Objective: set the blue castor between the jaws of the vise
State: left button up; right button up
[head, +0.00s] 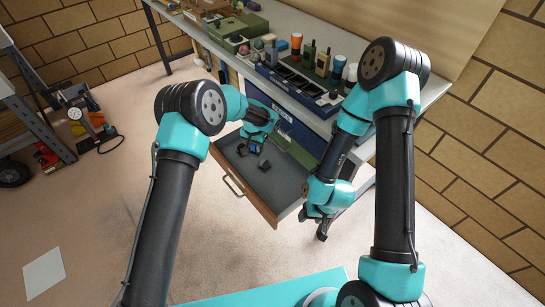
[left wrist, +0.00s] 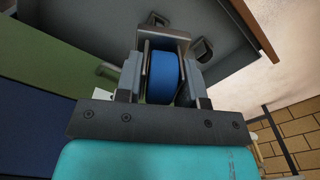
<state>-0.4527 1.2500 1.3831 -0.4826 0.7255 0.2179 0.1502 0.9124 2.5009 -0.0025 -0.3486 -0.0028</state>
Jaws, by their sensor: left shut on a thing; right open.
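The blue castor (left wrist: 163,76), a blue wheel in a grey metal bracket, sits between the two fingers of my left gripper (left wrist: 158,82) in the left wrist view. The fingers are shut on it. In the head view my left gripper (head: 252,144) is over the open drawer (head: 232,181) under the bench; the castor is hard to make out there. My right gripper (head: 322,224) is open and empty, outside the drawer's front right corner, pointing down.
Small dark pieces (head: 264,166) lie in the drawer. The bench top (head: 315,30) holds a blue tray (head: 290,82) and several bottles and boxes. A shelf (head: 35,115) stands at left. The floor (head: 95,200) in front is mostly clear.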

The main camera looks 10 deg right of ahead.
pick_arm(q)
jog(key=w+a+r+n, duration=0.3)
jog(key=a+r+n, duration=0.2)
jog(key=a+r, duration=2.4)
notch_tip(320, 180, up, 2)
jog(key=shift+r+n, duration=0.1)
jog(key=shift+n, duration=0.2)
